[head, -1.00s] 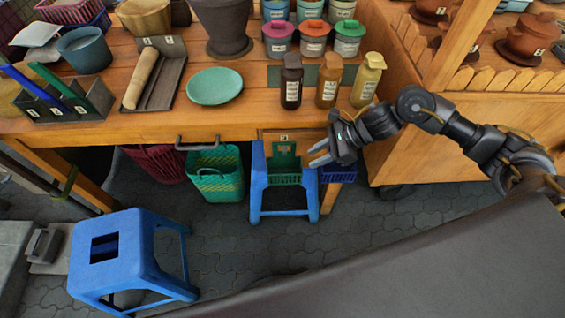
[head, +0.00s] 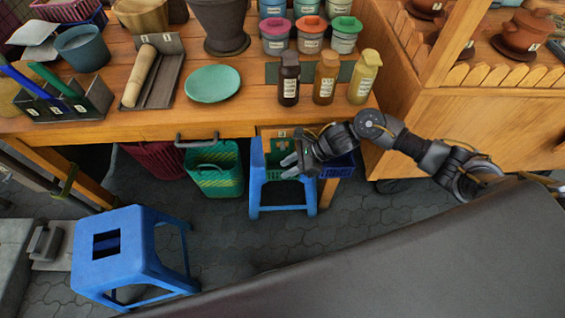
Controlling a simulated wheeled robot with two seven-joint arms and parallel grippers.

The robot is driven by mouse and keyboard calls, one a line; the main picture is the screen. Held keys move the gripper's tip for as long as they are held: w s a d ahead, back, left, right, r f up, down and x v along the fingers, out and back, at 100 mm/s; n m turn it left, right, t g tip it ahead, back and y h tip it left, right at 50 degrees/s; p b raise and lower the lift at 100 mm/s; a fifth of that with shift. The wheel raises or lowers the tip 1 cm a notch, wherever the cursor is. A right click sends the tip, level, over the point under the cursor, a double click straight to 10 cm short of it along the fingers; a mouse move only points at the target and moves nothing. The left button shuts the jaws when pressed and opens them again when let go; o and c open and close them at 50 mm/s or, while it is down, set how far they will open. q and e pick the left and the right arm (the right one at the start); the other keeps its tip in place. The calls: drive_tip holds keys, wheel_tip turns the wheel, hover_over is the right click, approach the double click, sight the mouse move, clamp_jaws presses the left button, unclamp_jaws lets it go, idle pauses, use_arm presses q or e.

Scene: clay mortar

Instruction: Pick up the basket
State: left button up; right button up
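Several baskets show under the wooden table. A small green basket (head: 278,172) sits on the blue stool and is partly hidden by my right gripper. A dark blue basket (head: 340,168) lies right of it, and a maroon basket (head: 156,160) stands in shade at the left. My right gripper (head: 287,167) is open and empty, with its fingers pointing left, in front of the small green basket. I cannot tell whether it touches the basket. My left gripper is out of view.
The blue stool (head: 255,190) stands under the table (head: 230,115); another blue stool (head: 135,258) stands at the lower left. Bottles and jars stand on the table above. A wooden cabinet (head: 480,125) is at the right. Paved floor (head: 240,235) is clear in the middle.

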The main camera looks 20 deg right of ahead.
drive_tip(key=shift+c, duration=0.4)
clamp_jaws()
drive_tip(key=shift+s, duration=0.1)
drive_tip(key=s+a+r, duration=0.3)
drive_tip(key=s+r, duration=0.6)
drive_tip(key=s, duration=0.4)
drive_tip(key=shift+s+a+r+p, duration=0.15)
drive_tip(key=shift+s+a+p, duration=0.1)
drive_tip(key=shift+p, duration=0.2)
idle(0.4)
drive_tip(key=s+a+p, duration=0.1)
drive_tip(key=s+a, duration=0.1)
drive_tip(key=s, duration=0.7)
drive_tip(key=shift+s+a+p, duration=0.25)
drive_tip(key=shift+s+p, duration=0.05)
drive_tip(key=shift+p, duration=0.05)
idle(0.5)
